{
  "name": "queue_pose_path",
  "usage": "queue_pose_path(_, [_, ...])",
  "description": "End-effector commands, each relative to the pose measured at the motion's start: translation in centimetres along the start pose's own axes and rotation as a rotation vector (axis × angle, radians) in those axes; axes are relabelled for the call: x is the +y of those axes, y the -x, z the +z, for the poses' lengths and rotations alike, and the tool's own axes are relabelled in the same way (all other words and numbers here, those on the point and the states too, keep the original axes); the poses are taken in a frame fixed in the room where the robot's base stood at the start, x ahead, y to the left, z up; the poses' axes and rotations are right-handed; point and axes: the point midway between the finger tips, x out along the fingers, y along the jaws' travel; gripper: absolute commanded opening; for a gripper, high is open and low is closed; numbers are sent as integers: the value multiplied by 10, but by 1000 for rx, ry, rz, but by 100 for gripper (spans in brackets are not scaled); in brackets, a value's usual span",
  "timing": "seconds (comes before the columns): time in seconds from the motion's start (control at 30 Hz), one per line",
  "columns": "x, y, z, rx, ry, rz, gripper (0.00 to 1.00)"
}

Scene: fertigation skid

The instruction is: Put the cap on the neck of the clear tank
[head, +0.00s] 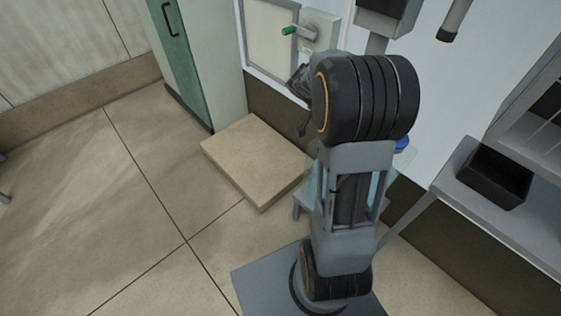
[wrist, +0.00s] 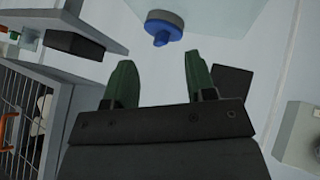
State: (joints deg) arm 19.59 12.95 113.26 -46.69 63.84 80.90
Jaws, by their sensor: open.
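A blue cap (wrist: 163,27) with a wide rim and a narrower knob shows at the top of the wrist view, against the pale clear tank (wrist: 225,14). It appears to be at the tank's neck, but I cannot tell how firmly it sits. In the head view a bit of blue cap (head: 401,142) shows at the right of my arm, and the clear tank (head: 376,186) is mostly hidden behind the arm. My gripper (wrist: 157,78) has dark green fingers, spread apart with nothing between them. The cap is beyond the fingertips, not touched.
A low beige block (head: 256,155) lies on the floor beside a green-fronted cabinet (head: 183,60). A panel with a green-handled lever (head: 300,31) is on the wall. A black bin (head: 494,174) stands on the grey bench at the right.

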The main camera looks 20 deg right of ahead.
Motion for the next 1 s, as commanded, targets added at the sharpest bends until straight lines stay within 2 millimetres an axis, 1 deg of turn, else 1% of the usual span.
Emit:
queue_pose_path(0.03, [6,26,23,-41,129,-88,51])
queue_pose_path(0.07, [9,39,38,-67,212,-139,51])
queue_pose_path(0.1, [14,54,57,-93,319,-212,51])
queue_pose_path(0.17, [21,75,84,-117,473,-322,51])
queue_pose_path(0.2, [26,86,102,-125,570,-393,51])
queue_pose_path(0.3, [38,110,139,-119,777,-560,51])
queue_pose_path(0.4, [48,127,168,-91,935,-698,51])
queue_pose_path(0.5, [55,137,188,-61,1042,-795,51])
queue_pose_path(0.63, [60,144,201,-33,1115,-865,51])
queue_pose_path(0.73, [61,146,205,-24,1136,-883,51])
queue_pose_path(1.0, [61,146,205,-24,1138,-884,51])
